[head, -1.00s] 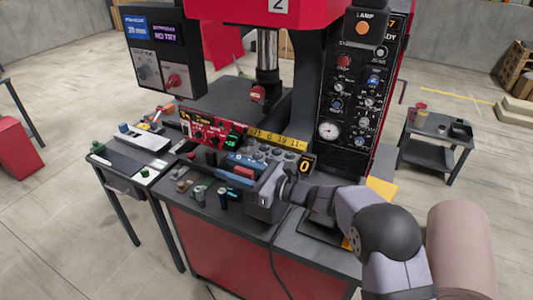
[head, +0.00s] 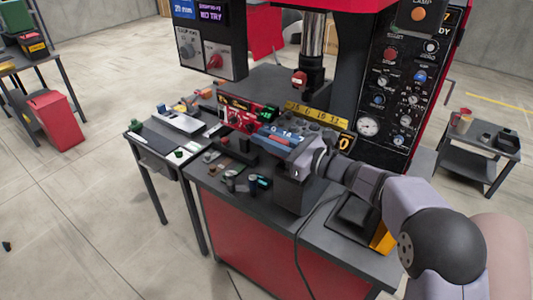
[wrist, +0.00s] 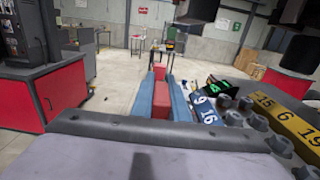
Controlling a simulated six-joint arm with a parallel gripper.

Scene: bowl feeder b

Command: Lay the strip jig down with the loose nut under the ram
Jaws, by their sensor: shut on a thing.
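My gripper (head: 280,142) is above the front of the press bench. In the wrist view, its two blue fingers (wrist: 161,98) are shut on a red bar (wrist: 160,106), which I take for part of the strip jig. The bar lies lengthwise between the fingers and is clear of the floor seen beyond. The ram (head: 313,38) is a shiny vertical shaft above the dark press bed, behind my gripper. A red piece (head: 299,79) shows near its lower end. I cannot pick out the loose nut.
A red control box (head: 240,114) stands just behind my gripper. A yellow numbered strip (head: 316,115), a blue numbered strip (wrist: 206,110) and several grey knobs (wrist: 233,118) lie close to its right. Small parts (head: 229,181) crowd the bench front. A side table (head: 150,140) adjoins at left.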

